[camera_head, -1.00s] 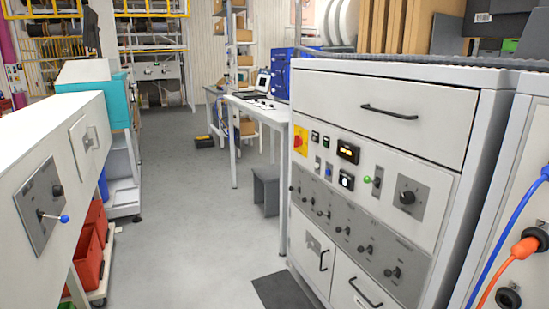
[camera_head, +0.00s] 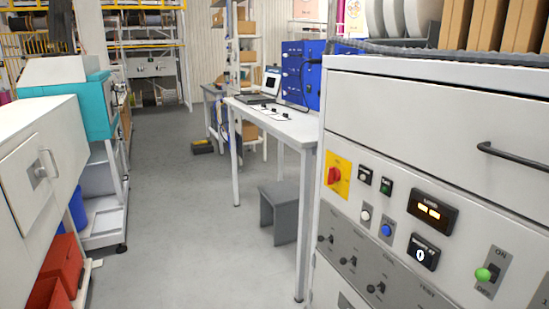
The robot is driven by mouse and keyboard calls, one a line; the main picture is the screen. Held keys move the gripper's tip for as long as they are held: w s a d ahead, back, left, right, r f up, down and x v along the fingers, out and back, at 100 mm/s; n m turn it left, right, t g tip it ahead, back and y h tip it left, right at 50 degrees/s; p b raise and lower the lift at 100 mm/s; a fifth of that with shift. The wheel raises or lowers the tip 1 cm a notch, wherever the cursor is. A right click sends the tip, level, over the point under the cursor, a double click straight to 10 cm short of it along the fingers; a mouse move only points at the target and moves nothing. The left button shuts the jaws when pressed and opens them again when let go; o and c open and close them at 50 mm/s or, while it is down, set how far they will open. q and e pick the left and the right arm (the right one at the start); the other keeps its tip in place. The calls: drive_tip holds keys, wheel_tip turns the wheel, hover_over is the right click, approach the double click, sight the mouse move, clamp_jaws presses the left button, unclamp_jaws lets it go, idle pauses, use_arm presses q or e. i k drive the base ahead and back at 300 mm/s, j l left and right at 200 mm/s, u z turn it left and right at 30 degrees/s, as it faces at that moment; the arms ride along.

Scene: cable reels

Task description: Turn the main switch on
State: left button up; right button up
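A grey control cabinet (camera_head: 400,135) stands at the right in the head view. Its panel has a red rotary knob (camera_head: 334,175) on a yellow plate at the upper left. A toggle lever with a green ball tip (camera_head: 483,274) sits at the lower right on a plate marked ON above and OFF below. Its ball is toward the OFF end. I cannot tell which one is the main switch. A display (camera_head: 432,212) between them shows lit orange marks. Neither of my grippers is in view.
A white worktable (camera_head: 290,125) with a laptop stands behind the cabinet, with a grey stool (camera_head: 285,210) beside it. A white cabinet (camera_head: 40,150) and red bins (camera_head: 60,268) line the left. The grey floor (camera_head: 180,240) between is clear.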

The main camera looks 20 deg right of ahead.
sight(334, 173)
drive_tip(key=i+l+u, duration=0.2)
drive_tip(key=i, duration=1.75)
drive_tip(key=j, duration=0.1)
